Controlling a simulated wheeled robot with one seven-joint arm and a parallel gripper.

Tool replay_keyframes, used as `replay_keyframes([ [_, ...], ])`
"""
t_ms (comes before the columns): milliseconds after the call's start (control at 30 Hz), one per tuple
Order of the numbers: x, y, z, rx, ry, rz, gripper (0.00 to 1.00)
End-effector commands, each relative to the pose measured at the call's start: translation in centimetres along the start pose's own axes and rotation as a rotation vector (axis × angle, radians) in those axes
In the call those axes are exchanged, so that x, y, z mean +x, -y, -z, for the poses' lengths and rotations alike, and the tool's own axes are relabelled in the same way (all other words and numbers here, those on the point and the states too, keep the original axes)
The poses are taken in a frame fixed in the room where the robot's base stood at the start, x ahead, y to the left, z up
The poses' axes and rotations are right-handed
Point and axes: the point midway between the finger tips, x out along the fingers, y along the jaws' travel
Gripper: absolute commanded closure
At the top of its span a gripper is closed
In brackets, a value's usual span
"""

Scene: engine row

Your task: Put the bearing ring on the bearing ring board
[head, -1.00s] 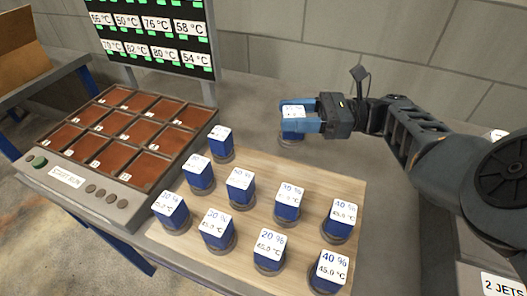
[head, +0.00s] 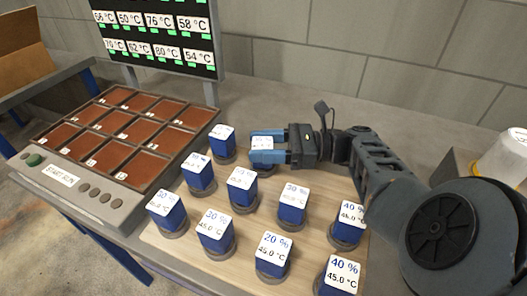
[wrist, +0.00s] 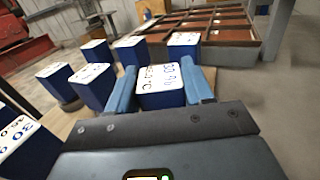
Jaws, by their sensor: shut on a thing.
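My gripper (head: 256,146) is shut on a blue block with a white printed top (head: 263,143). The block sits between the two blue fingers; in the wrist view (wrist: 160,98) its label appears to read 30 %. In the head view it is at the back edge of the pale wooden board (head: 160,240), right of the rearmost standing block (head: 222,144). I cannot tell whether it touches the board. I can make out no part plainly marked as a bearing ring or bearing ring board.
Several similar blue blocks (head: 291,204) stand on dark round bases on the board, close in front of my gripper. A tray of brown compartments (head: 125,159) and an upright temperature panel (head: 160,36) are at left. Bare grey bench lies behind my arm; a white container (head: 505,158) is at right.

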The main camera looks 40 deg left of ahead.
Motion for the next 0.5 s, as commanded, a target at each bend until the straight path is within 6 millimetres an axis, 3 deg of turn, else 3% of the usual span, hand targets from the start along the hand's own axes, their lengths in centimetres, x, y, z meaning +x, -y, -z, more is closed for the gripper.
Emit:
replay_keyframes([
  [333, -0.03, 0.07, 0.17, -0.002, 0.001, 0.001, 1.0],
  [367, -0.02, 0.03, 0.12, 0.0, 0.0, 0.0, 0.46],
  [500, -0.02, 0.02, 0.1, 0.0, 0.0, 0.0, 0.33],
])
